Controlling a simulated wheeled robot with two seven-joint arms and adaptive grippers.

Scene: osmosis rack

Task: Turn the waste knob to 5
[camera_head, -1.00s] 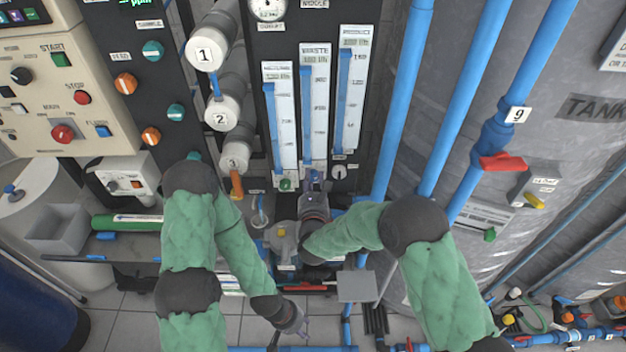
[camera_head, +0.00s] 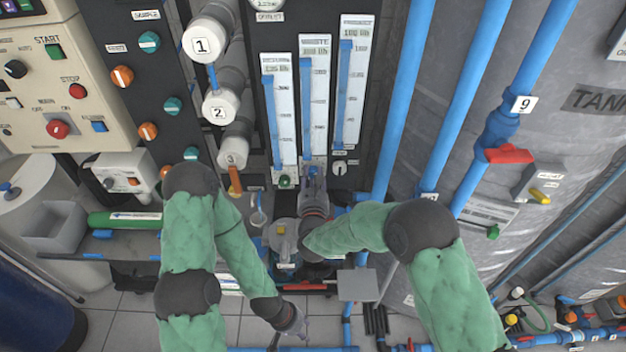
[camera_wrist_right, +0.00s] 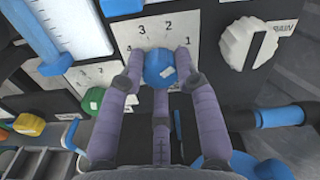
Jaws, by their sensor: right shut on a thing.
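The waste knob (camera_wrist_right: 158,68) is blue and round with a white mark on its right side, in the right wrist view. It sits on a white dial plate (camera_wrist_right: 198,22) whose numbers 3, 2 and 1 are readable; others are hidden. My right gripper (camera_wrist_right: 158,82) is shut on the knob, with a finger on each side and one below. In the head view my right gripper (camera_head: 314,172) is at the foot of the WASTE flow tube (camera_head: 306,105) and covers the knob. My left gripper (camera_head: 302,333) hangs low, away from the panel; its fingers are too small to read.
A green knob (camera_wrist_right: 92,100) with its own dial is to the left of the waste knob. A large white knob (camera_wrist_right: 250,42) labelled DRAIN is to its right. Blue pipes (camera_head: 402,100) run to the right of the panel. A red-handled valve (camera_head: 508,154) is farther right.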

